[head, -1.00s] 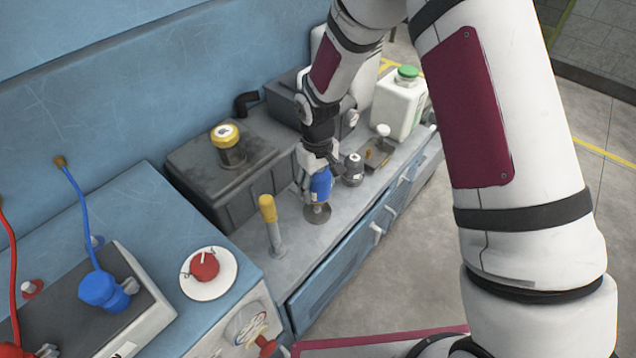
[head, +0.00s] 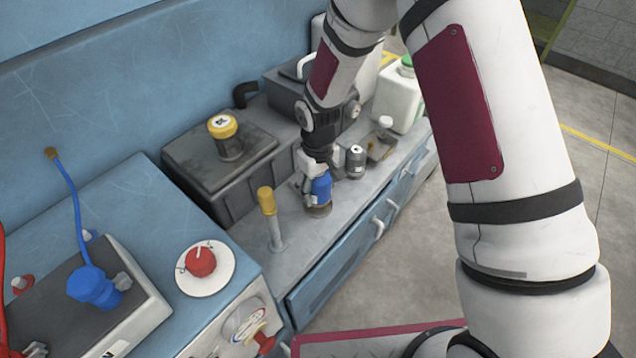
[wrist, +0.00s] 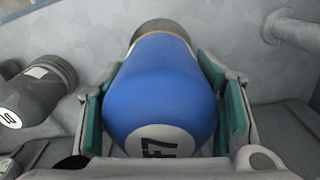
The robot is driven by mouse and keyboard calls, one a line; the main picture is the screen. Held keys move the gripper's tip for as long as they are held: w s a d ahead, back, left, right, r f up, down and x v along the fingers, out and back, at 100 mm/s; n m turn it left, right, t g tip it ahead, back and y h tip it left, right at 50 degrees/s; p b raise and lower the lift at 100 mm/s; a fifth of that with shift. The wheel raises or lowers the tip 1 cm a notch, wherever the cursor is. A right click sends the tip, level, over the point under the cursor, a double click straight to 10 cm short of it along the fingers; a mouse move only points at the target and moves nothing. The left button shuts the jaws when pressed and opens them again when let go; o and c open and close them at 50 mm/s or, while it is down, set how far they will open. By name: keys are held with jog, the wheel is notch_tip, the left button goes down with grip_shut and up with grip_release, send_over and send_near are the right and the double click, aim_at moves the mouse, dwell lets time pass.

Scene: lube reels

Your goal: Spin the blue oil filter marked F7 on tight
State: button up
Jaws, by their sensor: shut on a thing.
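The blue oil filter (head: 321,188) stands upright at the round grey mount (head: 317,210) on the grey bench top. My gripper (head: 316,176) comes down from above and is shut around its sides. The green-padded fingers of my gripper (wrist: 165,100) lie along both sides. The filter's far end meets the mount (wrist: 163,28), with a thin yellowish ring between. I cannot tell how tightly it sits.
A dark grey filter (head: 355,160) stands close behind; it also shows at left in the wrist view (wrist: 35,95). A yellow-handled post (head: 268,215) is in front. A dark tank with a yellow cap (head: 222,127) lies left. A small tray (head: 382,146) and white jug (head: 398,105) are beyond.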

jog(key=shift+f, duration=0.35)
jog(key=shift+f+b, duration=0.7)
jog(key=shift+f, duration=0.4)
dwell(0.6)
jog(key=o, duration=1.1)
notch_tip(320, 180, up, 12)
jog(key=shift+r, duration=0.15)
